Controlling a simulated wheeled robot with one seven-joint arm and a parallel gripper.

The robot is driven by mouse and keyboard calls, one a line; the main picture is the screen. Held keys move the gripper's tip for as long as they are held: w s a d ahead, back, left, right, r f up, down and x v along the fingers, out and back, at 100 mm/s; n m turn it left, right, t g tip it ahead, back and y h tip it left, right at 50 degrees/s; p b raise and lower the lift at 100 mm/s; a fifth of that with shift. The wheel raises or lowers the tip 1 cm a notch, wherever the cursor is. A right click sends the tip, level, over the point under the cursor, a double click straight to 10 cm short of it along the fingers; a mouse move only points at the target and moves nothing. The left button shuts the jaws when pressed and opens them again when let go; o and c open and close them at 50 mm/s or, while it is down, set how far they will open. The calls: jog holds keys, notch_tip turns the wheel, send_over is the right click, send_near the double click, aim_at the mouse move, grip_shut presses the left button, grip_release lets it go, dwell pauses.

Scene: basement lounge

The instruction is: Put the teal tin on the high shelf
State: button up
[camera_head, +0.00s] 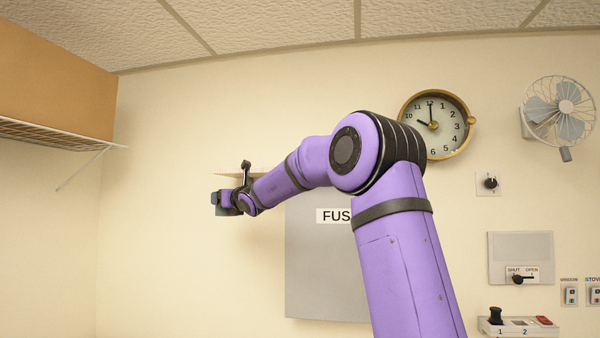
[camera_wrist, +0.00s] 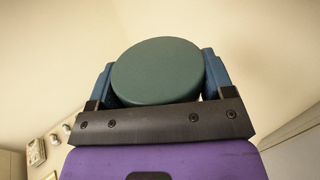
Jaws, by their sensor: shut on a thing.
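The teal tin (camera_wrist: 157,70) is round and dark green-teal, with its flat circular face toward the wrist camera. My gripper (camera_wrist: 158,84) is shut on it, with one blue finger on each side. In the head view my gripper (camera_head: 217,203) is small and far out at the end of my arm, in front of the wall, and the tin is hard to make out there. A thin pale shelf (camera_head: 228,171) shows just above and behind the gripper, partly hidden by my wrist. A white wire shelf (camera_head: 55,135) is at the upper left; I cannot tell which is the high shelf.
A grey fuse panel (camera_head: 318,270) is on the wall behind my arm. A clock (camera_head: 434,125), a fan (camera_head: 560,108) and wall switches (camera_head: 488,183) are to the right. A large brown box (camera_head: 60,80) sits on the wire shelf. The wall left of the gripper is bare.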

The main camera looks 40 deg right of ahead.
jog(key=s+d+r+m+g+h, duration=0.1)
jog(key=s+d+r+m+h, duration=0.25)
jog(key=s+r, duration=0.55)
jog(key=s+d+r+m+g+h, duration=0.15)
jog(key=s+d+r+h, duration=0.4)
jog(key=r, duration=0.65)
jog(key=shift+m, duration=0.4)
jog(key=w, duration=0.5)
jog(key=w+f, duration=0.1)
jog(key=w, duration=0.4)
jog(key=w+d, duration=0.1)
jog(key=w, duration=0.4)
jog(key=shift+f, duration=2.1)
jog(key=shift+f, duration=0.15)
jog(key=o, duration=1.1)
